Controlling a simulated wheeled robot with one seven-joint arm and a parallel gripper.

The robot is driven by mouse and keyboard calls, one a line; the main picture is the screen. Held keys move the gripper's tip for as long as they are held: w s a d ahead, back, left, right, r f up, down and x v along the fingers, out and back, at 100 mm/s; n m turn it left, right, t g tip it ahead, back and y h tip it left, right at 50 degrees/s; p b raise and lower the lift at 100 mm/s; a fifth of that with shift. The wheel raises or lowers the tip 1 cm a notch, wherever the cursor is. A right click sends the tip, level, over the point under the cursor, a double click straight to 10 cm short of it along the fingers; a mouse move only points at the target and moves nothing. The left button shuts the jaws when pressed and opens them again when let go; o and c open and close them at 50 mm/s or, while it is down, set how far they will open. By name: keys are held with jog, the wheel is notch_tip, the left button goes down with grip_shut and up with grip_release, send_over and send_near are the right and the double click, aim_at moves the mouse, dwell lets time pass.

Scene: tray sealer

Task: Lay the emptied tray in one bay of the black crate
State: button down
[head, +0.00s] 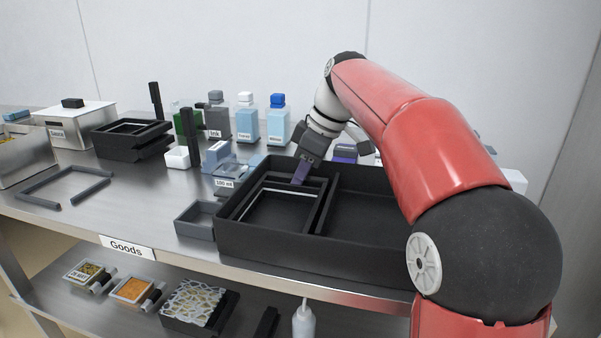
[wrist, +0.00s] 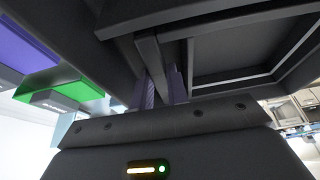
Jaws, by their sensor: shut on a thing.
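The black crate (head: 262,246) stands on the steel counter, with a divider between a left and a right bay. The emptied tray (head: 278,212), black with a pale line along its rim, sits inside the left bay and looks nearly level. Whether it touches the crate floor is hard to tell. My gripper (head: 300,176) reaches down from behind and is shut on the tray's far wall. In the wrist view the purple fingers (wrist: 162,86) pinch a dark wall, and the tray (wrist: 232,46) is seen close up. The right bay looks empty, partly hidden by my arm.
A small grey bin (head: 195,222) stands against the crate's left side. Bottles (head: 248,120) and a blue-grey dispenser (head: 222,162) stand behind. Stacked black trays (head: 128,145) and a grey frame (head: 62,186) are farther left. Filled trays (head: 198,306) lie on the lower shelf.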

dwell(0.8)
jog(key=c, duration=1.3)
grip_release()
jog(key=c, duration=0.3)
notch_tip(320, 180, up, 7)
jog(key=p, duration=0.7)
